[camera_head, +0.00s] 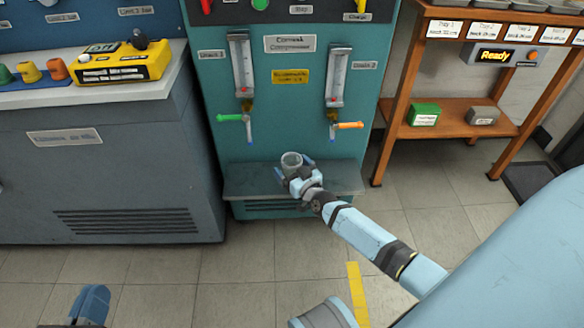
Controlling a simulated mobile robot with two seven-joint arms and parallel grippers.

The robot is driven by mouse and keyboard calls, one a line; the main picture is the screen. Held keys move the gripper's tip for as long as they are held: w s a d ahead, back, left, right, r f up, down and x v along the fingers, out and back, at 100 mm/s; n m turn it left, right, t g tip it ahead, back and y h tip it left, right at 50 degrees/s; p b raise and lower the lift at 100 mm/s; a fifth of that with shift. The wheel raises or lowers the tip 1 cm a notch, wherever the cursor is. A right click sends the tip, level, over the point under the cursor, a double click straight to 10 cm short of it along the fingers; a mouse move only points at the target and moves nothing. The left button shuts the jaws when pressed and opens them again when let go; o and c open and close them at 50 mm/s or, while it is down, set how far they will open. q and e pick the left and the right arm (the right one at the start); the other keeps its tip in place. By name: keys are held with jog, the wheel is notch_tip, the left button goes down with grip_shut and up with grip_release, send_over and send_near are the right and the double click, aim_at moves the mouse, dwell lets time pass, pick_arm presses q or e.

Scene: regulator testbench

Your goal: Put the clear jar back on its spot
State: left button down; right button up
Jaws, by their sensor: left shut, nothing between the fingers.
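The clear jar (291,160) is a small grey see-through cup, upright at the ledge (240,180) on the front of the teal test bench. My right gripper (293,170) is at the jar, with a finger on each side of it. The gripper hides the jar's lower part. I cannot tell whether the fingers press on the jar or whether its base touches the ledge. My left gripper (90,303) is at the bottom left edge, low over the floor, shut and empty, far from the jar.
Two gauges (241,65) with a green-handled valve (232,117) and an orange-handled valve (348,125) hang above the ledge. A blue-grey cabinet (100,170) stands left. A wooden rack (455,118) with small boxes stands right. The tiled floor in front is open.

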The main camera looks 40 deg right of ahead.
jog(key=s+p, duration=0.1)
jog(key=s, duration=0.2)
jog(key=shift+s+r+p, duration=0.1)
jog(key=shift+r+p, duration=0.05)
jog(key=shift+p, duration=0.2)
pick_arm(q)
jog(key=shift+n+t, duration=0.6)
jog(key=shift+n, duration=0.2)
jog(key=r+p, duration=0.1)
jog(key=r, duration=0.1)
jog(key=s+r+p, duration=0.1)
jog(key=r+p, duration=0.1)
jog(key=shift+d+r, duration=0.15)
jog(key=shift+r, duration=0.15)
pick_arm(e)
jog(key=s, duration=1)
jog(key=shift+s+a, duration=0.2)
jog(key=shift+s, duration=0.1)
